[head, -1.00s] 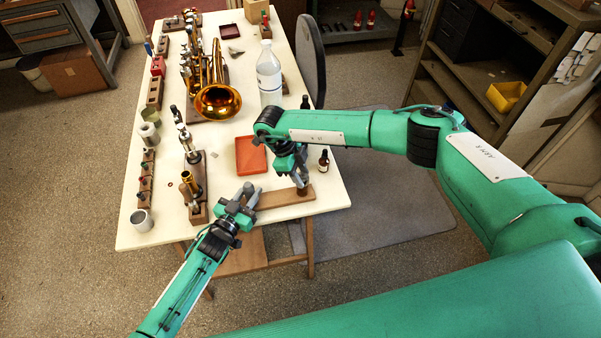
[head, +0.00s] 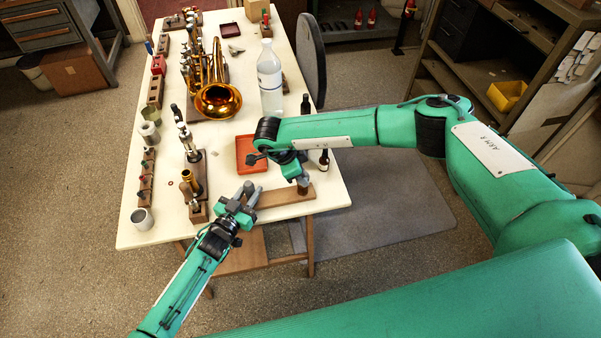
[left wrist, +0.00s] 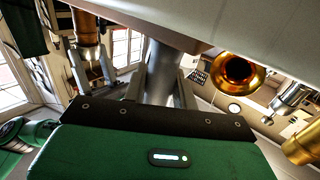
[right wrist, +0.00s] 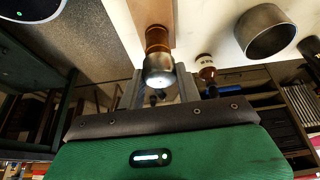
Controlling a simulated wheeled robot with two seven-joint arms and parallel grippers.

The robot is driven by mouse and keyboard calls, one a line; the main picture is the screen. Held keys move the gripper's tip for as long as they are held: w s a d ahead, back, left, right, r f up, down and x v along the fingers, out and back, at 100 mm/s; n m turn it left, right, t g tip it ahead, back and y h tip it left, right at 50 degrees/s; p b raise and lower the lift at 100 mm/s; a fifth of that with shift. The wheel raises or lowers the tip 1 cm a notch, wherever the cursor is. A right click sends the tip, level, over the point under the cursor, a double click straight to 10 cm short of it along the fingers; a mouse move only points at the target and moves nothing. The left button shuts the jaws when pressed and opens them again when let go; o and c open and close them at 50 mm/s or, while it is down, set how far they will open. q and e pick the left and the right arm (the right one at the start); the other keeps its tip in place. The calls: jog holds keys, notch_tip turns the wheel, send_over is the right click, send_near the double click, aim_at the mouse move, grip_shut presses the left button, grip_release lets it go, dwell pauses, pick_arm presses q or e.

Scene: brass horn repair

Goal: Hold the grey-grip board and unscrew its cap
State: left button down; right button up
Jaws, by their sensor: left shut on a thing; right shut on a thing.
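The wooden board (head: 286,198) lies along the near edge of the table. My left gripper (head: 248,193) is shut on the grey grip at its left end; in the left wrist view the grey grip (left wrist: 163,68) stands between the fingers against the board (left wrist: 195,22). My right gripper (head: 302,182) is at the board's right end, shut on the cap. In the right wrist view the silvery cap (right wrist: 160,73) is between the fingers, with a copper-brown post (right wrist: 157,39) above it. The head view partly hides the cap behind my wrist.
An orange tray (head: 251,168) lies just behind the board. A dark bottle (head: 323,160) stands close to my right gripper, and a clear bottle (head: 270,78) further back. A block with a brass piece (head: 193,188) stands left of my left gripper. The brass horn (head: 216,100) is further back.

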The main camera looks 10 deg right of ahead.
jog(key=o, duration=1.1)
jog(key=shift+o, duration=0.2)
jog(key=shift+r, duration=4)
pick_arm(q)
jog(key=c, duration=1)
grip_release()
jog(key=shift+c, duration=0.2)
